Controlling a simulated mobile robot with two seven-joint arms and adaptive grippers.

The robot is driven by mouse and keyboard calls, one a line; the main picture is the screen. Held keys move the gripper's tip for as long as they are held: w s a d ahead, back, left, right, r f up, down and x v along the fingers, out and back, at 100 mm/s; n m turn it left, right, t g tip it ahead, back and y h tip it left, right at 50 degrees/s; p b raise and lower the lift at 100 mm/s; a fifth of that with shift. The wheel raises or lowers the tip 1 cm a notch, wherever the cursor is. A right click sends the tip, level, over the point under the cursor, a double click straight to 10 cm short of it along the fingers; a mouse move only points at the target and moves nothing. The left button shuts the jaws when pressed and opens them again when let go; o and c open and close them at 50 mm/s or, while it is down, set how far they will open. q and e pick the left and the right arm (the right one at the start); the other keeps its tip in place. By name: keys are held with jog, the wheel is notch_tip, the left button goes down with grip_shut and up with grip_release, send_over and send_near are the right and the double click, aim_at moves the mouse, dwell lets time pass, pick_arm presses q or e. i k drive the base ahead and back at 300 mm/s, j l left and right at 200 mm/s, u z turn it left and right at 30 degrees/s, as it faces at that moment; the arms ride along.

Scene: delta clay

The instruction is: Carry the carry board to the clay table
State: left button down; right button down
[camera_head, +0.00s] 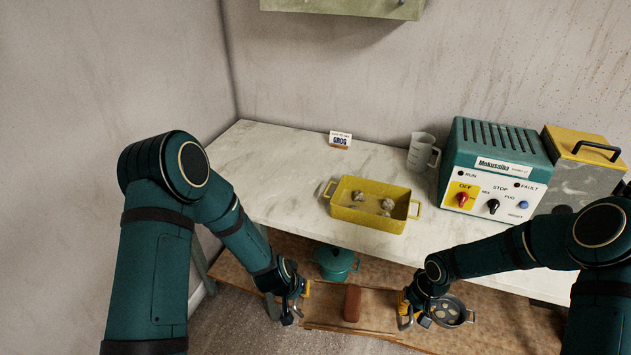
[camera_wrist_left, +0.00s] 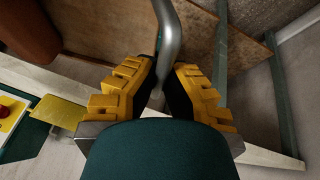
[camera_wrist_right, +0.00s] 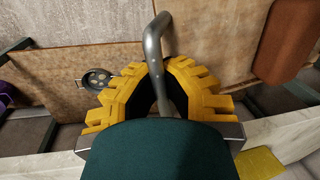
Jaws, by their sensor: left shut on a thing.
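The carry board (camera_head: 378,311) is a flat brown board with a reddish-brown block (camera_head: 352,303) on it, low in front of the white table in the head view. My left gripper (camera_head: 299,294) is at its left end, shut on its bent metal handle (camera_wrist_left: 169,35). My right gripper (camera_head: 406,308) is at its right end, with its jaws closed around the other metal handle (camera_wrist_right: 154,45). The block also shows in the right wrist view (camera_wrist_right: 290,40). Which table is the clay table I cannot tell.
The white table (camera_head: 275,165) bears a yellow tray (camera_head: 345,213) with lumps, a GROG sign (camera_head: 340,140), a jug (camera_head: 420,153), a teal machine (camera_head: 497,165) and a yellow-topped box (camera_head: 585,150). A teal pot (camera_head: 335,262) and a round pan (camera_head: 450,311) are on the lower shelf.

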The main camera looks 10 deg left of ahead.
aim_at(256, 183)
jog(key=i+j, duration=0.1)
jog(key=j, duration=0.75)
jog(key=i+j+u, duration=0.1)
jog(key=j, duration=0.3)
jog(key=i+j, duration=0.15)
jog(key=j, duration=0.25)
jog(key=i+j, duration=0.1)
jog(key=j, duration=0.3)
jog(key=j+u, duration=0.05)
